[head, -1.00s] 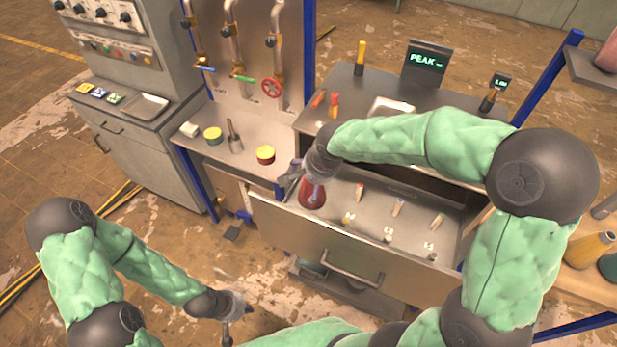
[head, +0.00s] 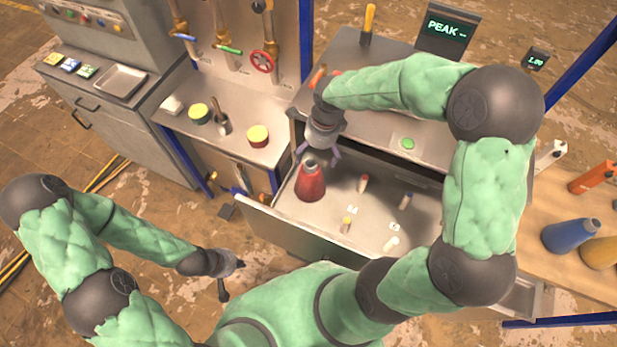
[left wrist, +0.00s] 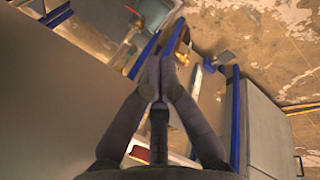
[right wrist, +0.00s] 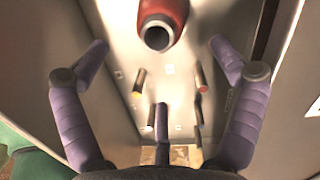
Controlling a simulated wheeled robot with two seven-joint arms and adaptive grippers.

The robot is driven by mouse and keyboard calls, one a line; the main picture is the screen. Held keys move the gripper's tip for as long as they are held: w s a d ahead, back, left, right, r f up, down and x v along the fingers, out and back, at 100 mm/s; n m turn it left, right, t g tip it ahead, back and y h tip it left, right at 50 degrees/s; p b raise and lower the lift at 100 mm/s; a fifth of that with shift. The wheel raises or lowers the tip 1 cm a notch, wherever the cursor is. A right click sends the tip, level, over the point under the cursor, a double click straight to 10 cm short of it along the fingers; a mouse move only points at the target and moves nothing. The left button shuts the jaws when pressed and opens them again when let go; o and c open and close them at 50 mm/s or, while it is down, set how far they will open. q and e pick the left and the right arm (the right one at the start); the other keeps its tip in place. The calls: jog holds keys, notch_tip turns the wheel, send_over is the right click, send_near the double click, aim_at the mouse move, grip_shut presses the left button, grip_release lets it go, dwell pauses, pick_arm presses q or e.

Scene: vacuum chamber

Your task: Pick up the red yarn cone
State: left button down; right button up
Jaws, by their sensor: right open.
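The red yarn cone (head: 311,184) stands upright in the left end of the open drawer (head: 285,229). My right gripper (head: 320,157) is open and empty, just behind and above the cone's tip in the head view. In the right wrist view the cone (right wrist: 163,14) shows its hollow tip at the top edge, beyond the spread fingers (right wrist: 158,45); its lower part is cut off there. My left gripper (head: 238,266) hangs low in front of the drawer, away from the cone. Its fingers (left wrist: 159,70) are together and empty in the left wrist view.
Small capped cylinders (head: 362,183) stand in the drawer to the right of the cone. The drawer's walls enclose the cone. A worktop (head: 318,93) lies behind the drawer. A blue cone (head: 568,237) and a yellow cone (head: 600,253) are on the wooden table at right.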

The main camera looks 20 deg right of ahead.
aim_at(310, 178)
notch_tip(310, 178, down, 8)
jog(key=a, duration=0.1)
jog(key=shift+w+a+f, duration=0.2)
jog(key=shift+w+f, duration=0.05)
jog(key=shift+w, duration=0.15)
jog(key=c, duration=1.8)
jog(key=shift+r, duration=0.15)
